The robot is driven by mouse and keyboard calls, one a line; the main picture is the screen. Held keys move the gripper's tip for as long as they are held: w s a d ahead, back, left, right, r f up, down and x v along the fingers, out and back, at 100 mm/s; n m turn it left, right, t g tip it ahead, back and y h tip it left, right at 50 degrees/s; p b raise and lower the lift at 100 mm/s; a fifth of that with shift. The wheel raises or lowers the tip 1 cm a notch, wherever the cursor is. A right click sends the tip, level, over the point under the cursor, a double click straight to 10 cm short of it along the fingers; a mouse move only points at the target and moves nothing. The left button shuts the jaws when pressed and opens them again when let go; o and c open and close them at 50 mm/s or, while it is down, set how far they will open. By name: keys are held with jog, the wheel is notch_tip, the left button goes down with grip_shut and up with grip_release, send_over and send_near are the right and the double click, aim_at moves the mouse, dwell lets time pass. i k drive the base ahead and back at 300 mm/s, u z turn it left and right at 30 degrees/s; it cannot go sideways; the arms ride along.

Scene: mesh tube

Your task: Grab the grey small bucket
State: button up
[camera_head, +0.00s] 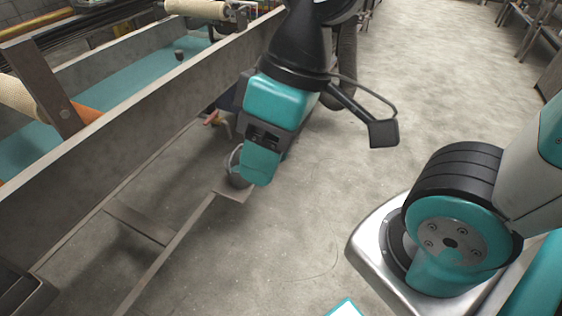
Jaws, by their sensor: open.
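A small round grey metal item, which looks like the grey small bucket (235,168), shows at the left side of my gripper, near the end of a metal beam. My gripper (256,166), teal and black, points down in front of it and hides most of it. The jaws are open. The fingertips are hard to make out, and I cannot tell whether they touch the bucket or sit around it.
A long metal trough with a teal floor (125,82) runs along the left, with a small dark cup-like item (179,55) in it. Metal beams (172,254) stand below the trough's side. The concrete floor (440,65) is clear at the upper right.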

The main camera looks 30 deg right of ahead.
aim_at(239, 165)
jog(key=k, duration=0.4)
jog(key=z, duration=0.65)
jog(key=i, duration=1.35)
jog(key=u, duration=0.85)
jog(key=i, duration=0.6)
jog(key=u, duration=0.65)
